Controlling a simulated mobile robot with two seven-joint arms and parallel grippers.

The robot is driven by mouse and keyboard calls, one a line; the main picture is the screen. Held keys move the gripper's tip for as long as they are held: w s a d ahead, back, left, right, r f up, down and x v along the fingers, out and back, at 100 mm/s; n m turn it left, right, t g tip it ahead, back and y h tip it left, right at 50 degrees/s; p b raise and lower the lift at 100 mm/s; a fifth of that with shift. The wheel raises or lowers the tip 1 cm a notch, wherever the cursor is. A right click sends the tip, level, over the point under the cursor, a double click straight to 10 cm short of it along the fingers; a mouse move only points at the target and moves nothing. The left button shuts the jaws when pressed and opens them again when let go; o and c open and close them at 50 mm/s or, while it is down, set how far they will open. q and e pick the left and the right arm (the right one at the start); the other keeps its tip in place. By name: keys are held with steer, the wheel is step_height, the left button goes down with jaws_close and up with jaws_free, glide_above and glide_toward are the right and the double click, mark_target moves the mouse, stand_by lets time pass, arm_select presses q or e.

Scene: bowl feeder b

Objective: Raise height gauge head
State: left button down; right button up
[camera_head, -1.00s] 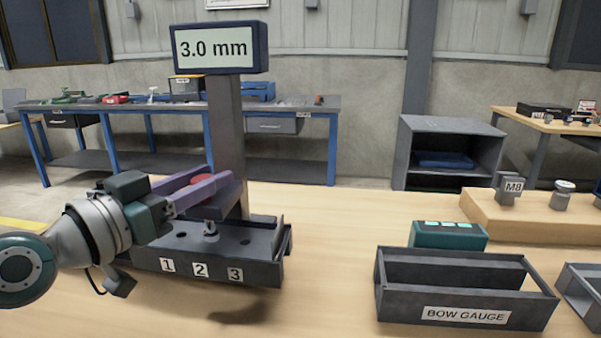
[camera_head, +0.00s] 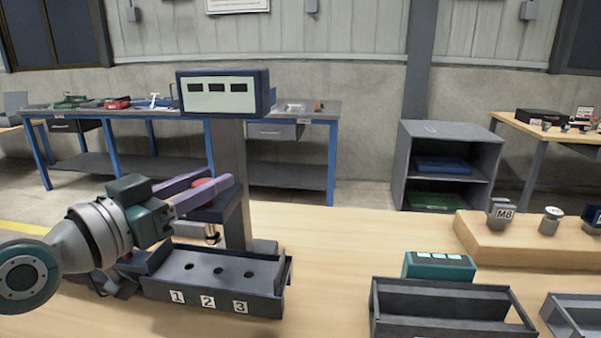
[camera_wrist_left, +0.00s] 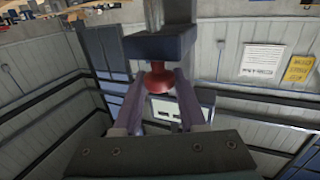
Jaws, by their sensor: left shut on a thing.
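The height gauge stands on the wooden bench with a dark upright column (camera_head: 231,185) and a display (camera_head: 224,92) on top that shows three dark dashes. Its dark sliding head (camera_head: 217,209) sits on the column above the base. My left gripper (camera_head: 212,187) is shut on the head's red knob; the wrist view shows the red knob (camera_wrist_left: 158,78) between the two purple fingers. A small metal tip (camera_head: 212,236) hangs under the head. In front is a dark tray (camera_head: 215,281) with holes labelled 1, 2 and 3. My right gripper is not in view.
A dark open bin (camera_head: 440,311) stands at the front right, with a teal box (camera_head: 439,266) behind it. A wooden block (camera_head: 480,239) carries metal parts such as an M8 piece (camera_head: 500,214). The bench between gauge and bin is clear.

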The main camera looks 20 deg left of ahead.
arm_select(q)
steer(key=shift+r, duration=0.4)
steer(key=c, duration=0.8)
jaws_free()
steer(key=o, duration=0.3)
steer(key=shift+f, duration=0.2)
steer(key=shift+o, duration=0.2)
steer(key=shift+s, duration=0.1)
steer(key=s+a, duration=0.1)
steer(key=s, duration=0.8)
steer(key=shift+s+a+p, duration=0.3)
steer(key=shift+d, duration=0.1)
